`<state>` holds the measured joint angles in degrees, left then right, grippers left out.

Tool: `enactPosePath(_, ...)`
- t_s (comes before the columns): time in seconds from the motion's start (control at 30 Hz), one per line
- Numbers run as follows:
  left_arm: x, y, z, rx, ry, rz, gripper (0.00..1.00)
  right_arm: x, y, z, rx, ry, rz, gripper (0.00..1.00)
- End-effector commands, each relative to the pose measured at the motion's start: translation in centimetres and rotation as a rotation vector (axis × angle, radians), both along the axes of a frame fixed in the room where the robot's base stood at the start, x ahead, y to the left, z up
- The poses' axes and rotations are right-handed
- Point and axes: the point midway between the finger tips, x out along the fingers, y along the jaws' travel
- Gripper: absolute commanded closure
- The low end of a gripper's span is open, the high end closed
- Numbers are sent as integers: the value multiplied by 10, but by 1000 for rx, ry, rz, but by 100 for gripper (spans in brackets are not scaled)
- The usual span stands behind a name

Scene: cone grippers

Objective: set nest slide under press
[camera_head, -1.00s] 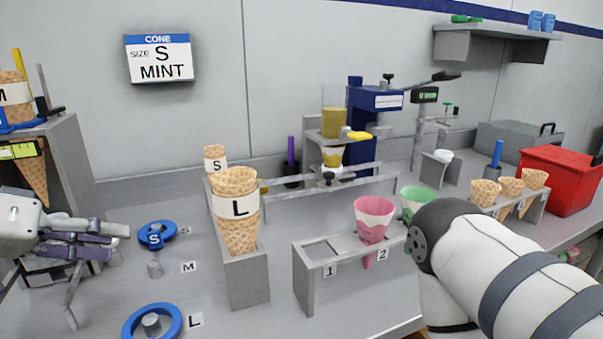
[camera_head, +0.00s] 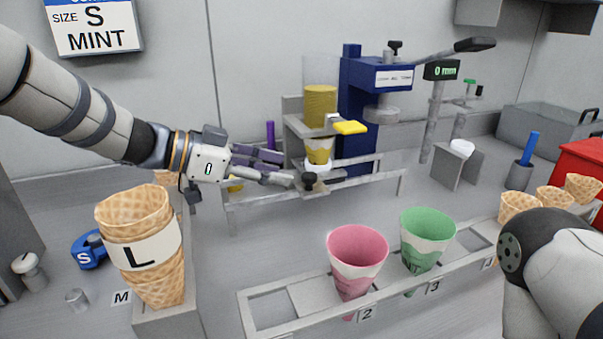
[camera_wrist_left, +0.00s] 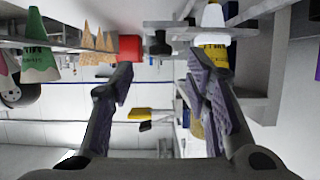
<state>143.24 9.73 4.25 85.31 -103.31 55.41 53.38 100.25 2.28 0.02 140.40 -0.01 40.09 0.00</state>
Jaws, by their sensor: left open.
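The nest slide (camera_head: 318,166) is a pale holder on a metal rail, with a dark knob (camera_head: 311,181) at its front. A yellow-banded cone (camera_head: 319,151) stands in it under a yellow hopper (camera_head: 320,106). In the left wrist view the knob (camera_wrist_left: 158,43) shows between and beyond the fingers. Contact cannot be told. My right gripper is out of view.
A front rack (camera_head: 310,323) holds a pink cone (camera_head: 357,262) and a green cone (camera_head: 428,238). A stack of L cones (camera_head: 145,245) stands at left front. A yellow paddle (camera_head: 350,127) juts out above the knob. My right arm covers the lower right.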

Motion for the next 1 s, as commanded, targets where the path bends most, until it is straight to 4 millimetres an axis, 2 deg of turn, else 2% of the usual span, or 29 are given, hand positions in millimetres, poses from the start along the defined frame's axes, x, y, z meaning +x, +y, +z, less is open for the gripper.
enactPosePath(0.03,4,-10,-8,-1,5,-2,56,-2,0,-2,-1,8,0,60)
enactPosePath(0.2,14,-34,-18,-1,4,-2,56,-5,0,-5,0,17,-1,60)
enactPosePath(0.33,17,-42,-20,0,3,1,56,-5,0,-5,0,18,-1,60)
enactPosePath(0.57,18,-42,-19,-1,2,1,56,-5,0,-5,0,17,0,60)
enactPosePath(0.7,17,-42,-19,-1,2,1,88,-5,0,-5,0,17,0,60)
enactPosePath(0.77,17,-42,-19,0,2,1,100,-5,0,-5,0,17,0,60)
enactPosePath(1.0,22,-42,-23,1,6,3,100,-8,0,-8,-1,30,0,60)
